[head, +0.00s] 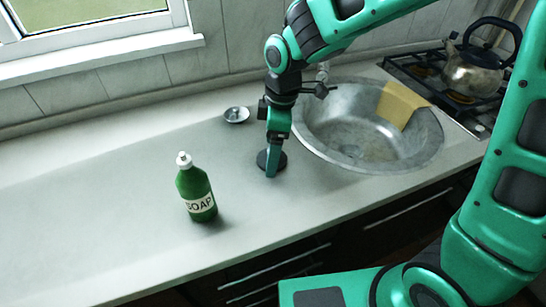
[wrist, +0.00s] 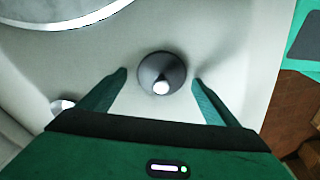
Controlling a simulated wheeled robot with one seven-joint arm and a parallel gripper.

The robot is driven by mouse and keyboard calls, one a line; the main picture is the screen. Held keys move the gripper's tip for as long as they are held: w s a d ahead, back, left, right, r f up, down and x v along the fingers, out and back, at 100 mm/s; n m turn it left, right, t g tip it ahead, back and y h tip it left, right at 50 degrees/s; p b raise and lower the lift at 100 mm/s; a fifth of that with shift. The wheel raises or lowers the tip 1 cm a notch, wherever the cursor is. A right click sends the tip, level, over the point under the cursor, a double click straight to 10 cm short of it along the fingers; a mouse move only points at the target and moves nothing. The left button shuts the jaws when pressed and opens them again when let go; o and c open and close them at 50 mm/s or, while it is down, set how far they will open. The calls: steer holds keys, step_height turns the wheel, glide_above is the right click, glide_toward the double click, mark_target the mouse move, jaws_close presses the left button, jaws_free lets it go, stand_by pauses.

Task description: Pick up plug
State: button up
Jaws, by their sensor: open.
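The plug (head: 281,160) is a dark round disc lying flat on the counter, just left of the sink. In the wrist view the plug (wrist: 152,65) has a pale knob on top and sits between my two fingertips. My gripper (head: 271,172) points down over it with its fingers open, one on each side in the wrist view. A gap shows between each finger and the disc there. In the head view the fingers hide the middle of the disc. I cannot tell how high the fingertips are above the counter.
A round metal sink (head: 370,150) with a yellow cloth (head: 402,104) on its rim lies to the right. A small metal strainer (head: 237,115) is behind left. A green soap bottle (head: 195,186) stands front left. A kettle (head: 474,72) sits on the stove.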

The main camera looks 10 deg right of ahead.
steer(key=shift+f, duration=0.2)
steer(key=c, duration=1.1)
steer(key=shift+r, duration=0.15)
steer(key=shift+c, duration=0.2)
